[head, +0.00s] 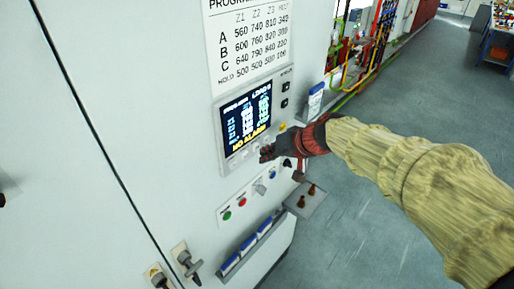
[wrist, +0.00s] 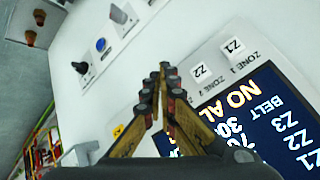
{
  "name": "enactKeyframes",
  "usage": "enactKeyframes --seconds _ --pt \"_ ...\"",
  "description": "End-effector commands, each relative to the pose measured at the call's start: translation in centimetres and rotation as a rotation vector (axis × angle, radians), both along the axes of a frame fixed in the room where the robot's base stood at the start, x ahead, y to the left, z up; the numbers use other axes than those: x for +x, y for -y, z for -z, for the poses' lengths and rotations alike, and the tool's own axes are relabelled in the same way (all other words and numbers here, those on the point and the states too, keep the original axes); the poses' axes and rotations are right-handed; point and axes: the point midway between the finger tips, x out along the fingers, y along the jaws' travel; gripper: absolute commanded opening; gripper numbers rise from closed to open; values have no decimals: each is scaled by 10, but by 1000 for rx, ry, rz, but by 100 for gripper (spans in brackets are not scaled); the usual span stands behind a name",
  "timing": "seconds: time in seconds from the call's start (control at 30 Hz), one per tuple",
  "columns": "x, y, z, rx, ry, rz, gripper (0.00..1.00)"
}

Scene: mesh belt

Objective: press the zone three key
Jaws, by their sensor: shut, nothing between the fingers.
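A control panel with a lit screen (head: 246,122) reading NO ALARM is on the white cabinet; the screen shows upside down in the wrist view (wrist: 275,115). White keys run along its lower edge: the zone one key (wrist: 232,47) and the zone two key (wrist: 201,73) are readable in the wrist view. No zone three key is visible; the place beside zone two in that row is behind my fingers. My gripper (head: 268,153) is shut and empty, its tips close to the panel below the screen. In the wrist view my gripper (wrist: 161,78) overlaps the key row; contact cannot be told.
A strip below holds a green button (head: 227,216), a red button (head: 242,202), a blue button (wrist: 101,45) and a black knob (wrist: 83,68). A yellow button (wrist: 118,131) is near my fingers. A rack of blue-and-white items (head: 245,245) juts out lower down.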

Motion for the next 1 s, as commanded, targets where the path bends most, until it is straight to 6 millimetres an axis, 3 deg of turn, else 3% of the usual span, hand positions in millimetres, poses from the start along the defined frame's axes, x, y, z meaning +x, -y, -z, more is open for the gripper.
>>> enactKeyframes --seconds 1.0 --pt "5 -7 0 0 0 0 0"
